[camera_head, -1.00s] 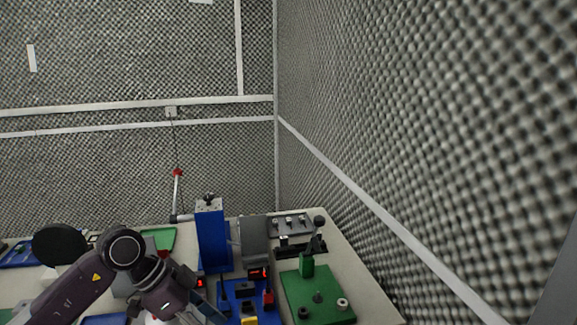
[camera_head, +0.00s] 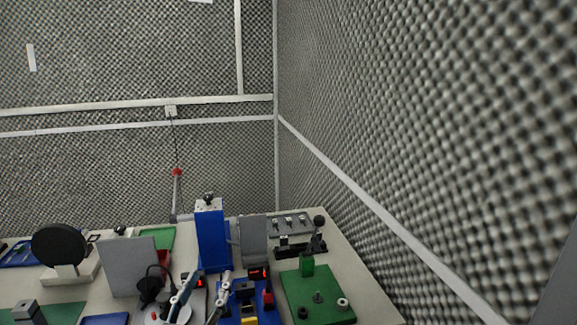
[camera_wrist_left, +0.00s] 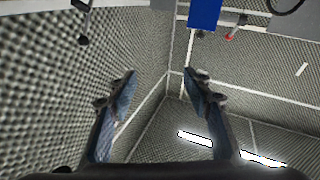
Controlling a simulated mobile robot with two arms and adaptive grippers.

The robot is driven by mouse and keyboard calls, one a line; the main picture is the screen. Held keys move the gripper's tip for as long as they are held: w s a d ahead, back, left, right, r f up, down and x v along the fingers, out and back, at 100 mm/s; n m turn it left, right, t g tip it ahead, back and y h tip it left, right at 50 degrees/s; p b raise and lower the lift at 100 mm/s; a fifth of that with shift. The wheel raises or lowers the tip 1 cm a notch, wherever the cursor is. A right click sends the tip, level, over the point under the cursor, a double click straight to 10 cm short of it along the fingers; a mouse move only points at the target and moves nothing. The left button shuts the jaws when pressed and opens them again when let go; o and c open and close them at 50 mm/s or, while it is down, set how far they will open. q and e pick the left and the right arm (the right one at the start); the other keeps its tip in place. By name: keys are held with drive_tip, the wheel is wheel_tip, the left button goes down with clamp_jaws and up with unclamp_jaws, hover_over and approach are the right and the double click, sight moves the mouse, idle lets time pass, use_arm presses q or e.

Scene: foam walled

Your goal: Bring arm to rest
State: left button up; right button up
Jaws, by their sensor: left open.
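My left gripper (camera_head: 204,284) is at the bottom edge of the head view, in front of the bench. Its two fingers stand apart, with nothing between them. In the left wrist view, its blue-grey fingers (camera_wrist_left: 160,75) are spread and empty, with foam wall and bright strips behind them. Most of my left arm is out of the head view. My right gripper is in neither view.
The bench (camera_head: 350,265) carries a tall blue block (camera_head: 212,238), a grey panel (camera_head: 128,266), a black disc on a stand (camera_head: 58,245) and a green board (camera_head: 318,295) with small parts. A foam wall (camera_head: 430,150) closes the right side.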

use_arm(q)
drive_tip(key=s+a+f+g+y, duration=0.25)
drive_tip(key=s+f+g, duration=0.25)
drive_tip(key=s+f, duration=0.5)
drive_tip(key=s+a+f+g+y, duration=0.1)
drive_tip(key=s+a+f+g, duration=0.2)
drive_tip(key=s+f+g, duration=0.7)
drive_tip(key=s+d+f+m+h, duration=0.1)
drive_tip(key=s+f+m, duration=0.1)
drive_tip(key=s+f, duration=0.75)
wheel_tip(320, 180, down, 26)
drive_tip(key=s+f+g, duration=0.1)
drive_tip(key=s+g, duration=0.1)
drive_tip(key=s, duration=0.1)
drive_tip(key=s+a+f+g, duration=0.1)
drive_tip(key=s+a+f, duration=0.1)
drive_tip(key=s+f, duration=1.2)
drive_tip(key=shift+s+a+f, duration=0.3)
drive_tip(key=shift+s+a, duration=0.05)
drive_tip(key=shift+s, duration=0.85)
drive_tip(key=shift+w, duration=0.1)
